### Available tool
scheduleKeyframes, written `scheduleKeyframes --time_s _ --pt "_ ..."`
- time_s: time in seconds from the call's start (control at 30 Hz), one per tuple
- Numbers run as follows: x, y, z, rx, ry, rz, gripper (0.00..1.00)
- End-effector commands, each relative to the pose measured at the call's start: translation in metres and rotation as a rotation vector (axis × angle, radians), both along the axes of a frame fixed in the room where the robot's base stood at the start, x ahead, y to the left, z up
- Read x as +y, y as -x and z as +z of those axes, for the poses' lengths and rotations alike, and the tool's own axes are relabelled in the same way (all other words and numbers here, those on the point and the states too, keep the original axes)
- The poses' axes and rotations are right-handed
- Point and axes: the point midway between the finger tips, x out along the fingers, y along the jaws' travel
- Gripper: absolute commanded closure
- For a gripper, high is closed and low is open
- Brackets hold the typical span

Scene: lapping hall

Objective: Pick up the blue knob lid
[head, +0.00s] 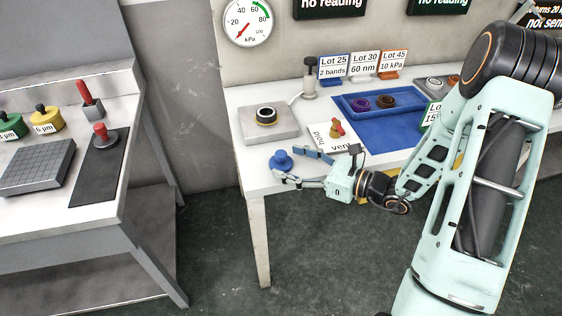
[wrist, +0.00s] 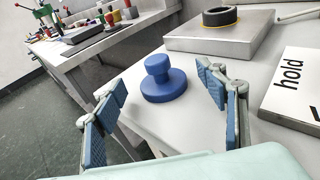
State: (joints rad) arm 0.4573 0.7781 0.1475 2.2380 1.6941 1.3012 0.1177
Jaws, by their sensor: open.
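The blue knob lid (head: 281,160) is a round disc with a knob on top. It stands upright on the white table near its front left corner. In the wrist view the blue knob lid (wrist: 162,80) lies ahead of my gripper, roughly between the lines of the two fingers. My gripper (head: 291,164) is open and empty, with its blue-padded fingers spread. It reaches in low from the right, and its fingertips are close to the lid. The gripper also shows in the wrist view (wrist: 163,90). I cannot tell whether either finger touches the lid.
A grey plate (head: 268,124) with a black ring stands behind the lid. A hold/vent card (head: 328,137) with a red-handled valve lies to the right. A blue tray (head: 352,113) holds dark rings. Lot signs stand at the back. A second bench (head: 60,212) is across a gap at left.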

Motion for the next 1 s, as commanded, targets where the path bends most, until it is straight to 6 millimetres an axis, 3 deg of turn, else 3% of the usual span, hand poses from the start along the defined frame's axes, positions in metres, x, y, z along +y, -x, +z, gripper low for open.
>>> scheduleKeyframes --time_s 0.2,0.5,1.0 --pt "0.025 -0.014 -0.008 0.0 0.0 0.003 0.34" --pt "0.029 -0.016 -0.008 0.0 0.0 0.001 0.35" --pt "0.028 -0.016 -0.008 0.001 0.001 0.001 0.89"
